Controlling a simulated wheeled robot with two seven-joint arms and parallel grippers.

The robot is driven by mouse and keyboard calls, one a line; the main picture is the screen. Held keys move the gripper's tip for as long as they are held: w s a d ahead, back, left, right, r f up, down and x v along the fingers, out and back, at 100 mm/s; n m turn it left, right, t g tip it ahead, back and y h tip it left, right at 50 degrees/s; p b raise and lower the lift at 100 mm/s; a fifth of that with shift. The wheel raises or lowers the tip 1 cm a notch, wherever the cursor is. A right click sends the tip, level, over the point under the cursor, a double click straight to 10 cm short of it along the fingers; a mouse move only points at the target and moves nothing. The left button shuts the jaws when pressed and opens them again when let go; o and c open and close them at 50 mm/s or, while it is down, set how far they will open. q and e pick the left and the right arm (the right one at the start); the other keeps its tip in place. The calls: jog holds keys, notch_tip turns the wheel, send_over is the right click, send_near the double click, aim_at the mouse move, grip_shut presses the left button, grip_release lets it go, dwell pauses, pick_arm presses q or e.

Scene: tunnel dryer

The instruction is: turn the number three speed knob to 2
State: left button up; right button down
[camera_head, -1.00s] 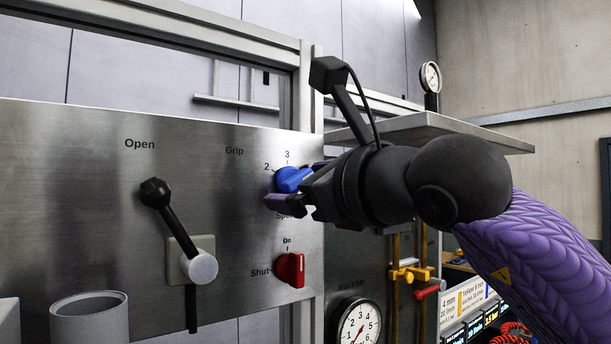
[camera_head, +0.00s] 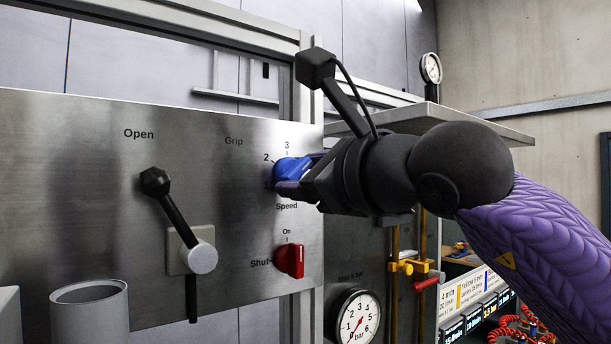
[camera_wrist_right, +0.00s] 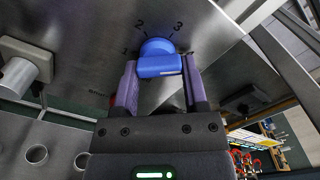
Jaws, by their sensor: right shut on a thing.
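The blue speed knob (camera_head: 290,168) sits on the steel panel above the printed word "Speed", with 2 and 3 printed around it. It also shows in the right wrist view (camera_wrist_right: 158,62), where 1, 2 and 3 are marked around its dial. My right gripper (camera_head: 294,178) is shut on the blue knob, with its purple fingers on either side of the knob's bar. The fingers also show in the right wrist view (camera_wrist_right: 161,72). Which number the knob points at is not clear, as the gripper hides part of it. My left gripper is not in view.
A red Shut/On knob (camera_head: 291,261) is just below. A black lever (camera_head: 172,209) marked "Open" stands out from the panel (camera_head: 95,215) at left. A grey cup (camera_head: 90,312) is at lower left. A shelf edge (camera_head: 470,128) runs behind my right arm.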

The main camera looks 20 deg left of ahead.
jog(key=n, duration=0.5)
jog(key=shift+r+n, duration=0.15)
jog(key=shift+n, duration=0.15)
jog(key=n, duration=0.5)
jog(key=shift+r, duration=0.15)
jog(key=n+p, duration=0.1)
jog(key=n, duration=0.4)
jog(key=shift+r+n, duration=0.1)
jog(key=shift+n, duration=0.3)
jog(key=n+p, duration=0.1)
jog(key=n, duration=0.4)
jog(key=shift+s+a, duration=0.1)
jog(key=shift+n, duration=0.3)
jog(key=shift+c, duration=0.5)
grip_release()
